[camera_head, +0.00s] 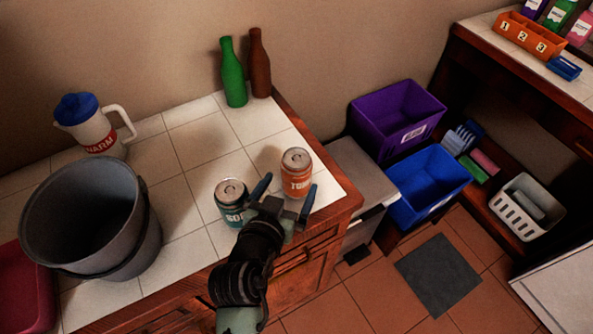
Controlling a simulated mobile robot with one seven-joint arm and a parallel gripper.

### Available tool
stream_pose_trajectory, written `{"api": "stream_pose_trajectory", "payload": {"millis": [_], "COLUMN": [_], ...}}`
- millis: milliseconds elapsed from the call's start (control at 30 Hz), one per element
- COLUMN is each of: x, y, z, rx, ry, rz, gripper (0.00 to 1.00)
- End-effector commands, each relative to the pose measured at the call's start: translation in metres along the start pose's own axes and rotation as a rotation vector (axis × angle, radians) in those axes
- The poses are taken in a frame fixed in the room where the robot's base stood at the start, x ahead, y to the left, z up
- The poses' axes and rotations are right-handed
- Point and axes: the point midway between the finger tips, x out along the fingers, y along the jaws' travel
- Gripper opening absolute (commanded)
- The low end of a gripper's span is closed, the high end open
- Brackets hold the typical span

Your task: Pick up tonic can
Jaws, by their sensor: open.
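An orange can (296,180), its label partly readable as "TON", stands upright on the white tiled counter (190,155) near its right front corner. A teal can (231,204) marked "SO" stands upright to its left. My gripper (287,190) is open, with two blue fingers. One finger is near the right side of the teal can, and the other is to the lower right of the orange can. The orange can appears just beyond the gap between the fingers. I cannot tell whether a finger touches either can.
A large grey bucket (135,255) and a white pitcher with a blue lid (97,130) stand at left. Green (233,72) and brown (260,65) bottles stand at the back. The counter's wooden edge (345,205) lies right of the cans. Purple and blue bins (430,188) are beyond it.

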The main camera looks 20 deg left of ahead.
Motion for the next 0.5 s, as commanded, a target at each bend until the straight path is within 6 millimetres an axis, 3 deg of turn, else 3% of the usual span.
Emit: {"api": "stream_pose_trajectory", "payload": {"millis": [300,500], "x": [0.038,0.049], "y": [0.003,0.003], "z": [0.000,0.001], "rx": [0.000,0.001], "ry": [0.000,0.000], "rz": [0.000,-0.001], "gripper": [1.00,1.00]}}
